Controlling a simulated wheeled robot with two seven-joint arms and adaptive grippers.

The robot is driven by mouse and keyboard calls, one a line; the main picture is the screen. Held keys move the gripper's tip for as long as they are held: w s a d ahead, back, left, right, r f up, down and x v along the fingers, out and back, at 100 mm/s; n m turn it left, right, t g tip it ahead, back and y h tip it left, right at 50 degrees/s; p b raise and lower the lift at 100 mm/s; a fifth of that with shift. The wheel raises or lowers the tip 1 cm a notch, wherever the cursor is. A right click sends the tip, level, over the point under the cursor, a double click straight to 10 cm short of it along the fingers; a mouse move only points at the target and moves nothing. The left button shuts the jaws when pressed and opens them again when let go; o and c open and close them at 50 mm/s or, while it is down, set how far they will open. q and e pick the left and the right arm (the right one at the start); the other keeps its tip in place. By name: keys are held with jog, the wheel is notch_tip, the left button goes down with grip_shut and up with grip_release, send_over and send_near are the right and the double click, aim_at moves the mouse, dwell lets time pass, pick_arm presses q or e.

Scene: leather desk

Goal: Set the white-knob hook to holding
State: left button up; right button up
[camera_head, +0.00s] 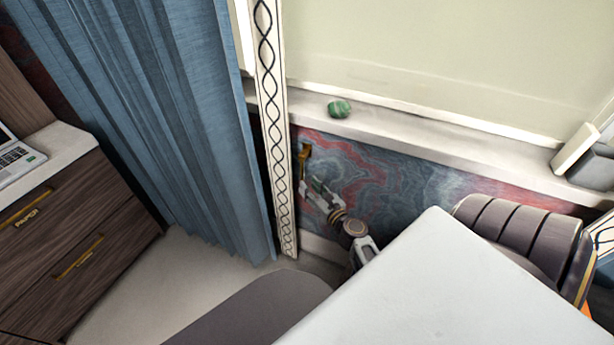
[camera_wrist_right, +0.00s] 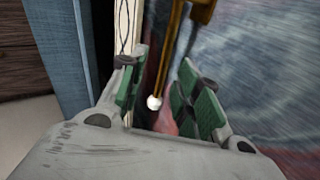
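The brass hook (camera_head: 304,158) is fixed on the marbled wall just below the windowsill, beside the patterned trim strip. In the right wrist view its thin brass rod (camera_wrist_right: 166,62) hangs down and ends in a white knob (camera_wrist_right: 154,102). My right gripper (camera_head: 314,187) is just below the hook in the head view. In the wrist view the right gripper (camera_wrist_right: 165,88) is open, with green pads on both sides of the white knob. I see a gap between the knob and each pad. The knob is too small to make out in the head view. My left gripper is not in view.
A blue curtain (camera_head: 165,120) hangs left of the patterned strip (camera_head: 276,130), which stands close beside the hook. A green stone (camera_head: 339,108) lies on the sill (camera_head: 420,128). A dark padded seat (camera_head: 525,235) is at the right. The wall right of the hook is clear.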

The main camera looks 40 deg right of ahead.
jog(key=shift+s+a+f, duration=0.1)
jog(key=shift+s+f, duration=0.05)
jog(key=shift+s, duration=0.6)
